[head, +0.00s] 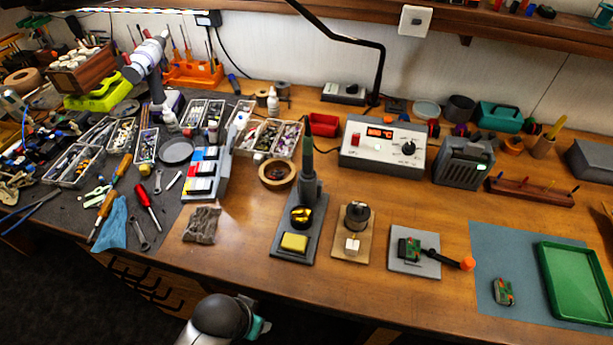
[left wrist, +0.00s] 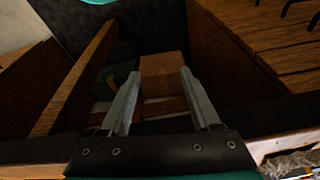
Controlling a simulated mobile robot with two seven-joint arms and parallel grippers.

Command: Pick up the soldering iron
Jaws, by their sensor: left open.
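The soldering iron (head: 308,140) stands upright in its holder on a dark stand (head: 287,252), at the middle of the bench in the head view. The stand also carries brass wool (head: 300,216) and a yellow sponge (head: 295,242). My left gripper (left wrist: 159,76) is open and empty in the left wrist view, well away from the iron, which does not show there. One arm of mine shows at the bottom of the head view, below the bench's front edge. My right gripper is not in view.
A soldering station (head: 382,145) stands behind and right of the stand. A tape roll (head: 277,173) and a small wooden-based holder (head: 354,232) flank it. A dark lamp arm (head: 345,38) hangs above. A brown box (left wrist: 163,75) shows beyond my left fingers.

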